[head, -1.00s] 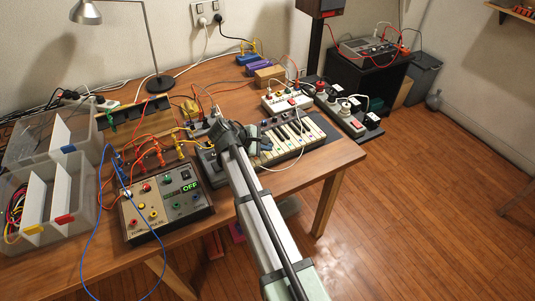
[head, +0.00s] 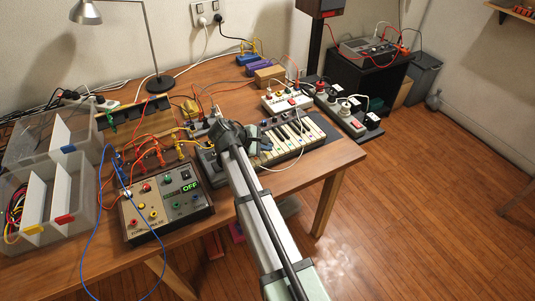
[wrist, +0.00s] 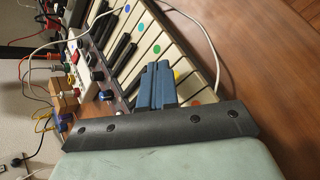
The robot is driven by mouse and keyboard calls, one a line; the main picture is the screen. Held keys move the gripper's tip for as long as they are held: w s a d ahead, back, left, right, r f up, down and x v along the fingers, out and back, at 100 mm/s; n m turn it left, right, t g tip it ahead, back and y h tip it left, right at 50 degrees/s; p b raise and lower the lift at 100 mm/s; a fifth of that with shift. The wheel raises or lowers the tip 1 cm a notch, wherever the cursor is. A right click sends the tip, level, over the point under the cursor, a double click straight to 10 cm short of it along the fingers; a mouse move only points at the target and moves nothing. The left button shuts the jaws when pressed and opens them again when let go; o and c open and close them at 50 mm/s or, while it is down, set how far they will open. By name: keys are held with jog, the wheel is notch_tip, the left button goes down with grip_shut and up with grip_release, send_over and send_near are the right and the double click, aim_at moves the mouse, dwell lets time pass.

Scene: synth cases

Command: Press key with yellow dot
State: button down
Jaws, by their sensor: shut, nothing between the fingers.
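The small keyboard (head: 301,132) lies on the wooden table, with cream and black keys. In the wrist view, several cream keys carry coloured dots. An orange-red dot (wrist: 195,102) is on a key farther right. My gripper (wrist: 158,64) is shut and empty, with its blue fingers over the keys. I cannot tell whether the tips touch a key. In the head view, my arm hides part of the keyboard's left end.
A white cable (wrist: 75,55) loops across the keyboard. A white box with coloured knobs (head: 287,99) stands behind it, and power strips (head: 343,117) lie to the right. A metal control box (head: 166,206) with wires is at the left. The table's front edge is close to the keyboard.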

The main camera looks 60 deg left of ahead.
aim_at(265, 155)
jog(key=shift+f, duration=0.2)
dwell(0.6)
jog(key=shift+f, duration=0.25)
jog(key=shift+f, duration=0.55)
dwell(0.9)
jog(key=shift+r, duration=1)
jog(key=shift+r, duration=0.15)
jog(key=shift+r, duration=2.35)
